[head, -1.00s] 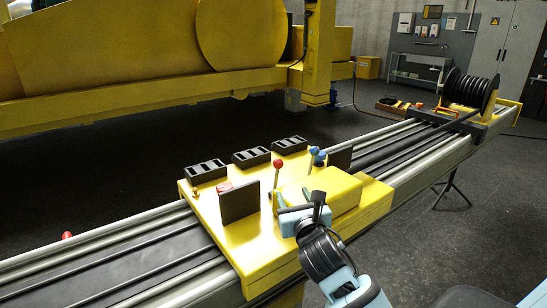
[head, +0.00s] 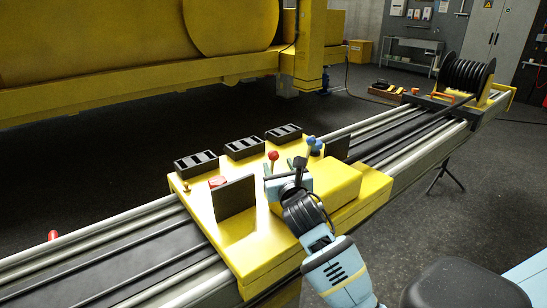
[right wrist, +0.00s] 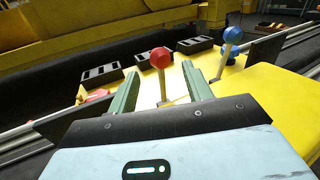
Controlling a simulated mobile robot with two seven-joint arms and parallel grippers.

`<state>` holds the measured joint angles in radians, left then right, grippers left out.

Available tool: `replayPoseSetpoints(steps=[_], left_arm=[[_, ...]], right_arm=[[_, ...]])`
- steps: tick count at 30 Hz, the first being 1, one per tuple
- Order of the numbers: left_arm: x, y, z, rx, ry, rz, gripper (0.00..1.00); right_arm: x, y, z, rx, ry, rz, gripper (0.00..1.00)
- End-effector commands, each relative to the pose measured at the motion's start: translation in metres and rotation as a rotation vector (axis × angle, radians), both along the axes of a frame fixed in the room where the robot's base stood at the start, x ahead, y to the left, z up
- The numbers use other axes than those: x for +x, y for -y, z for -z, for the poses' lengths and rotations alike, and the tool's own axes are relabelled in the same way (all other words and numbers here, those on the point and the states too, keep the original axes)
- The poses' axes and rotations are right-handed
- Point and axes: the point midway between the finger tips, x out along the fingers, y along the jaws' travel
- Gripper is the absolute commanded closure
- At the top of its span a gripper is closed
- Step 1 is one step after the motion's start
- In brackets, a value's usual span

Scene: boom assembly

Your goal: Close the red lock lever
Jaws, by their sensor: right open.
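The red ball-topped lever (head: 273,156) stands upright on the yellow carriage, and its ball (right wrist: 160,57) also shows in the right wrist view. My right gripper (head: 284,166) is open above the carriage, just beside this lever. In the right wrist view its two green fingers (right wrist: 160,72) stand apart, with the lever's shaft seen between them and the ball above fingertip level. I cannot tell whether a finger touches it. The lever's lower end is partly hidden in the head view. My left gripper is not in view.
A blue-topped lever (head: 311,143) stands to the right, also in the right wrist view (right wrist: 230,36). Dark upright plates (head: 234,198) flank the levers. A small red part (head: 217,181) lies behind the left plate. Black slotted boxes (head: 196,163) line the carriage's far edge.

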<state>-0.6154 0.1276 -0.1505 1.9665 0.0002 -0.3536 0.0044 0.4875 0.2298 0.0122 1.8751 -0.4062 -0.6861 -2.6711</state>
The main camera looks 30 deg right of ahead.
Motion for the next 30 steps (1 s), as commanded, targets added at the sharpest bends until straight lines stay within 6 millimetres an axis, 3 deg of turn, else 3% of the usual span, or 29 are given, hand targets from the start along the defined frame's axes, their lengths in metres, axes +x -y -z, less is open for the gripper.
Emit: replayPoseSetpoints(steps=[6,12,25,30], left_arm=[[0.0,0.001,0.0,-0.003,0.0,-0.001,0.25],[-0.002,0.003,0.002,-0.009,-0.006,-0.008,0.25],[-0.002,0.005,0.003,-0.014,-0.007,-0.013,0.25],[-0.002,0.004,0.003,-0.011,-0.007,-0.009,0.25]], right_arm=[[0.033,0.011,0.001,0.002,0.0,0.0,0.5],[0.052,0.018,0.001,0.001,-0.001,0.0,0.5],[0.058,0.02,0.0,0.0,0.001,-0.001,0.5],[0.058,0.02,0.0,0.0,0.0,-0.001,0.72]])
